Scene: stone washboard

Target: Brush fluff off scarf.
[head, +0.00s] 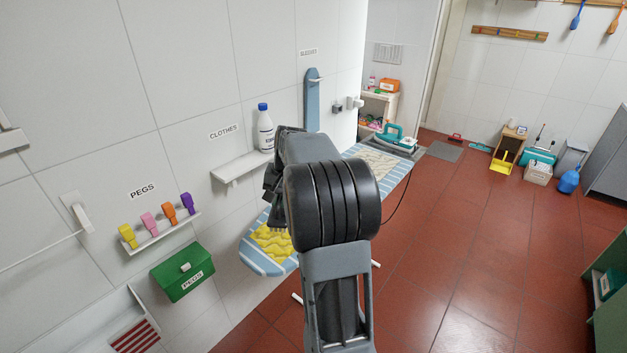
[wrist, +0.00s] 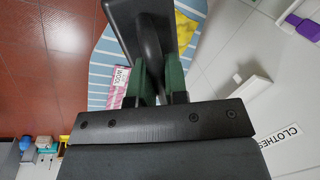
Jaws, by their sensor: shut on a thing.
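A yellow, crumpled scarf (head: 272,241) lies on the near end of the blue-striped ironing board (head: 252,262). It also shows at the upper right of the wrist view (wrist: 187,32), partly hidden. My gripper (wrist: 158,78) has green fingers shut on a dark, broad-headed tool, apparently the brush (wrist: 138,18). The tool is over the board beside the scarf in the wrist view; its bristles and any contact are hidden. No fluff can be made out. In the head view my arm hides the fingers and much of the board.
A teal iron (head: 391,133) stands at the board's far end. A wall shelf (head: 240,167) holds a white bottle (head: 264,130). A green peg box (head: 183,272) hangs left.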

